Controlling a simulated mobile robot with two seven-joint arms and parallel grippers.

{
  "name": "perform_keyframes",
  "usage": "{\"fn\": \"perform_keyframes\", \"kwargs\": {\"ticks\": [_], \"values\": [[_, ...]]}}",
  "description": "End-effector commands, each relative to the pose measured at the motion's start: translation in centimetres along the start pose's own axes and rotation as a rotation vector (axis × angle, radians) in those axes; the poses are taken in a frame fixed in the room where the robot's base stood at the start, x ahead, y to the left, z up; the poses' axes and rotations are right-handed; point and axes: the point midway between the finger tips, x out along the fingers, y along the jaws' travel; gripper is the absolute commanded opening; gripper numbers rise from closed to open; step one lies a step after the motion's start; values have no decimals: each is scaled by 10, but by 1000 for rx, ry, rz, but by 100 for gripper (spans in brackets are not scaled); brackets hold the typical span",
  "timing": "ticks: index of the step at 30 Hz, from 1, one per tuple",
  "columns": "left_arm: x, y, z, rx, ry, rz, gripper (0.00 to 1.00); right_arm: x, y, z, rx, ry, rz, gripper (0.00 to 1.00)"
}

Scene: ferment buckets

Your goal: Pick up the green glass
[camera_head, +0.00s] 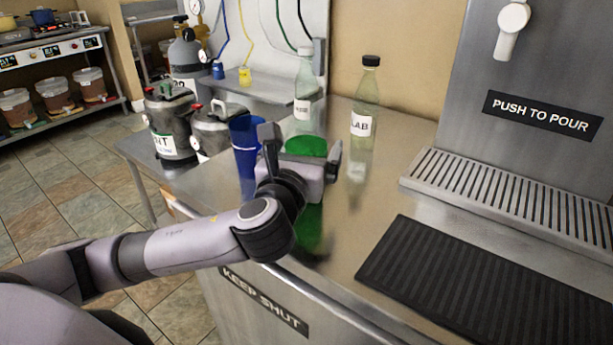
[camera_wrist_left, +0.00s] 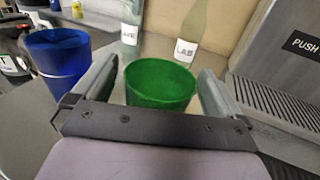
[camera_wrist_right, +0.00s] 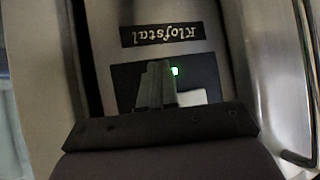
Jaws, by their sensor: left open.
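The green glass (camera_head: 307,146) stands on the steel counter, its lower part hidden behind my left gripper in the head view. My left gripper (camera_head: 300,150) is open, with one finger on each side of the glass. In the left wrist view the green glass (camera_wrist_left: 160,84) sits upright between the two spread fingers. I cannot tell whether either finger touches it. My right gripper (camera_wrist_right: 156,84) shows only in its own wrist view, with its fingers together and nothing seen between them.
A blue cup (camera_head: 246,150) stands close left of my left gripper. Two labelled bottles, one clear (camera_head: 304,95) and one greenish with a dark cap (camera_head: 365,98), stand behind. A black ribbed mat (camera_head: 450,278) and a drip grate (camera_head: 510,200) lie right. Bare counter lies between.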

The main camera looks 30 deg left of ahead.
Motion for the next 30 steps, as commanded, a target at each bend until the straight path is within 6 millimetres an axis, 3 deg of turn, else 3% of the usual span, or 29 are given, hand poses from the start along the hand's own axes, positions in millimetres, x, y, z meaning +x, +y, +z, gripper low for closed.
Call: {"fn": "perform_keyframes", "kwargs": {"ticks": [9,16,30], "values": [[4,0,0,-1,0,-1,97,1,0,-4,-4,8,-1,0],[4,0,0,-1,0,-1,22,0,1,-4,-11,7,-2,0],[8,2,10,0,-2,0,21,-5,1,-12,-15,13,-2,0]]}}
